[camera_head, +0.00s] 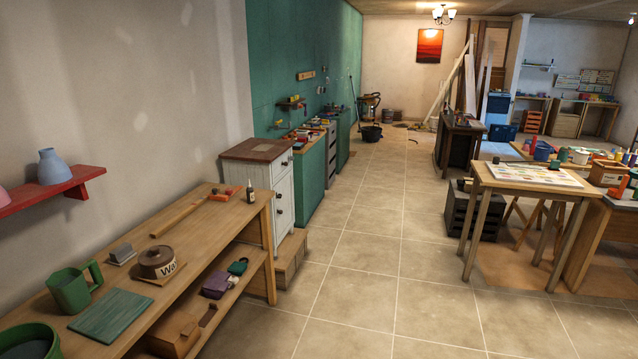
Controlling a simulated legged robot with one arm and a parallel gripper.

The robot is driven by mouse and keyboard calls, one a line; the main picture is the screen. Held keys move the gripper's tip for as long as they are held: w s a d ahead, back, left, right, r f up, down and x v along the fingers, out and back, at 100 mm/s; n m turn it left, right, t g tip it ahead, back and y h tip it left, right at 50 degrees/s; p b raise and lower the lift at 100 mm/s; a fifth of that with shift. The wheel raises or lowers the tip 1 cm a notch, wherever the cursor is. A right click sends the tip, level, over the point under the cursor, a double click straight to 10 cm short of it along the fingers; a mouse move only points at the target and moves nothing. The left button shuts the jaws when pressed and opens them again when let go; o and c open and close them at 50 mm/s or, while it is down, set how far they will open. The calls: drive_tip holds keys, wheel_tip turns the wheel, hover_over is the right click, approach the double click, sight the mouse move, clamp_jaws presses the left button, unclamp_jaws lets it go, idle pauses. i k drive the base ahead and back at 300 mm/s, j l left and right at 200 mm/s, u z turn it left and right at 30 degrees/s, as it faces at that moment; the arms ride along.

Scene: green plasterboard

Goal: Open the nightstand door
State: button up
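A white nightstand (284,178) with a reddish-brown top (257,150) stands against the left wall, just past the wooden workbench. Its white door (284,202) faces right, toward the open floor, and looks closed. Small dark fittings show on that face, too small to make out clearly. The workbench hides the lower left of the nightstand. It seems to stand on a low wooden base (291,258). My gripper is not in view.
The wooden workbench (215,222) fills the left foreground, with tools and a small bottle (250,192) on it. A green cabinet (310,180) stands just beyond the nightstand. The tiled floor (370,245) is clear. A table (522,180) stands at right.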

sight(283, 206)
drive_tip(key=i, duration=1.8)
drive_tip(key=i+u, duration=0.2)
drive_tip(key=i, duration=0.25)
drive_tip(key=i+l+u, duration=0.15)
drive_tip(key=i, duration=0.3)
drive_tip(key=i+l+u, duration=0.2)
drive_tip(key=i, duration=0.25)
drive_tip(key=i+l+u, duration=0.15)
drive_tip(key=i, duration=0.3)
drive_tip(key=i+l+u, duration=0.65)
drive_tip(key=i+l, duration=0.05)
drive_tip(key=l, duration=0.05)
